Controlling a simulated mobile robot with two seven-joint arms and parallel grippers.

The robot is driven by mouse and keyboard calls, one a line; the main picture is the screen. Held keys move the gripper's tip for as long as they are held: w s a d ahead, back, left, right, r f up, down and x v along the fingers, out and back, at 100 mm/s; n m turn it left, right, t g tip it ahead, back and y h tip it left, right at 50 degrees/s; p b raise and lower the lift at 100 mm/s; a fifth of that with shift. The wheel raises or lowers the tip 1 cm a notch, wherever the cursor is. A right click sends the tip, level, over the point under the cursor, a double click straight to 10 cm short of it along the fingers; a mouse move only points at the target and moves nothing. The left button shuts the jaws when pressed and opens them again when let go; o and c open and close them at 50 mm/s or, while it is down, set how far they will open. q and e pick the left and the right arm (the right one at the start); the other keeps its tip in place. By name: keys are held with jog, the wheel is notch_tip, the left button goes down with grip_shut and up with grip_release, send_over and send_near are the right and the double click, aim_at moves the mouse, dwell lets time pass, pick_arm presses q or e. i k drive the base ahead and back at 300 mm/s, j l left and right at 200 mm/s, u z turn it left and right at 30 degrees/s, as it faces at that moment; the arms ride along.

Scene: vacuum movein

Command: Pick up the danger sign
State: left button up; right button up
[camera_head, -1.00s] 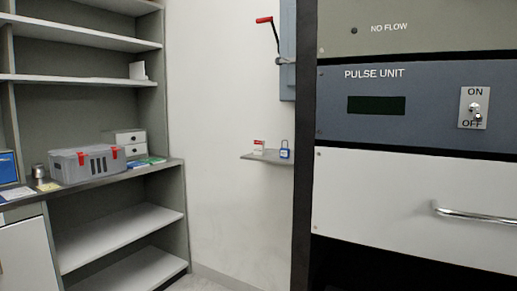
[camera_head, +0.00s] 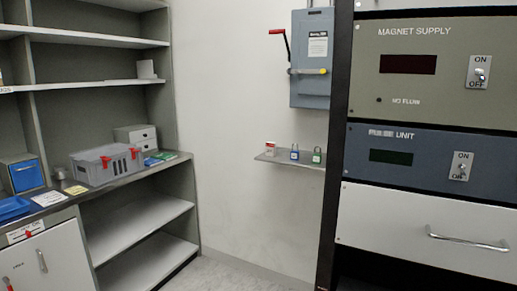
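A small red-and-white tag (camera_head: 270,149) stands at the left end of the small grey wall shelf (camera_head: 312,165). It looks like a danger sign, but its print is too small to read. Right of it on the same shelf are a blue padlock (camera_head: 294,154) and a green padlock (camera_head: 316,156). Another red-and-white label (camera_head: 25,231) is on the cabinet at the lower left; its text is unreadable too. Neither of my grippers is in view.
A grey switch box (camera_head: 311,85) with a red-handled lever hangs above the wall shelf. The equipment rack (camera_head: 420,216) stands close on the right. Shelving with a grey toolbox (camera_head: 106,166) on its counter is on the left. Open floor (camera_head: 235,276) shows between.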

aim_at(270, 146)
jog(key=u, duration=1.15)
jog(key=i+j, duration=0.1)
jog(key=i, duration=0.4)
jog(key=i+z, duration=0.1)
jog(key=i, duration=0.35)
jog(key=i+z, duration=1.75)
